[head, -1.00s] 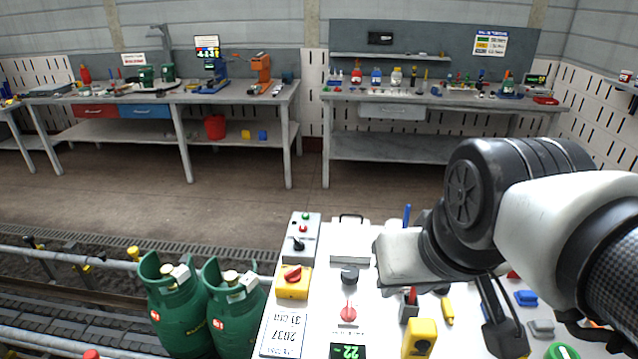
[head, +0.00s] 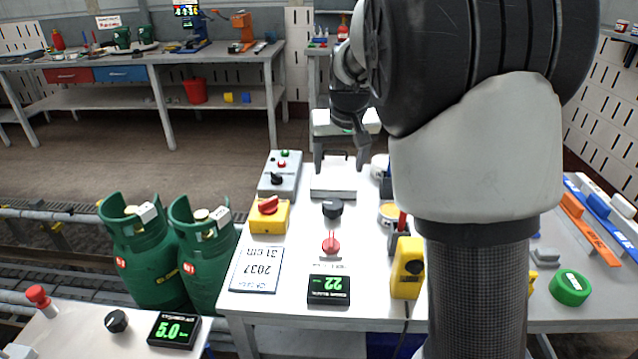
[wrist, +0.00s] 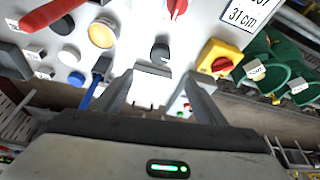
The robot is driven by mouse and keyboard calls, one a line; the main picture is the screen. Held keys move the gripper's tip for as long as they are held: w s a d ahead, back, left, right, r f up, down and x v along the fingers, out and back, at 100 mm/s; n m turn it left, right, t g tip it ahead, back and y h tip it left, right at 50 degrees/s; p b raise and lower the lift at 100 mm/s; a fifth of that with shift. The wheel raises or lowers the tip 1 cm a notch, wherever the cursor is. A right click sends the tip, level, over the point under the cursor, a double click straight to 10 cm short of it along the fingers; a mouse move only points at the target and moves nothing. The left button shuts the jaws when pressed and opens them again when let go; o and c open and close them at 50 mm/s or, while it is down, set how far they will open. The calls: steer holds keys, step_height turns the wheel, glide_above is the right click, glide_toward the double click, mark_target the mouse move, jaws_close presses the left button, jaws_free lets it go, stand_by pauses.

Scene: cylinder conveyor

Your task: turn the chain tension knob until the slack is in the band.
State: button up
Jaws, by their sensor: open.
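A black knob (head: 332,208) stands on the white table, behind a red knob (head: 330,244) and a green display reading 22 (head: 329,289). Another black knob (head: 116,320) stands beside a green display reading 5.0 (head: 174,330) at the lower left. I cannot read which knob is for chain tension. My gripper (head: 340,163) is open and empty, fingers down, over a grey box behind the first black knob. In the wrist view that knob (wrist: 160,52) shows just beyond the fingertips, apart from them.
A yellow box with a red switch (head: 269,214) and a grey button box (head: 281,173) stand to the left. A yellow device (head: 407,267) stands to the right. Green gas cylinders (head: 142,250) stand left of the table. Workbenches line the back wall.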

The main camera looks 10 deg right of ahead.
mark_target(333, 203)
steer(key=b+x, duration=0.3)
steer(key=x, duration=1.4)
steer(key=shift+f, duration=0.25)
steer(key=c, duration=1)
steer(key=shift+c, duration=0.2)
